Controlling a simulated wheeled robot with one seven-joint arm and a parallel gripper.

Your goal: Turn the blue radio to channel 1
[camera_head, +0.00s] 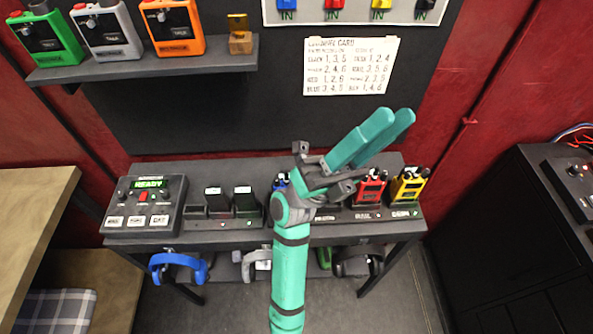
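The blue radio (280,182) stands in the row of charging slots on the dark table. Only a small blue part of it shows, at the left of my arm. The rest of it, with its knob and any channel marking, is hidden behind my wrist. My gripper (398,115) is raised above the table, to the right of the blue radio and apart from it. Its two teal fingers point up and to the right, close side by side, with nothing visible between them. Their gap is hard to judge from here.
A red radio (369,188) and a yellow radio (408,186) stand right of my wrist. A control box (148,188) reading READY and dark slots are at the left. Headsets (180,266) hang below. A shelf (150,62) and a printed card (350,66) are behind.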

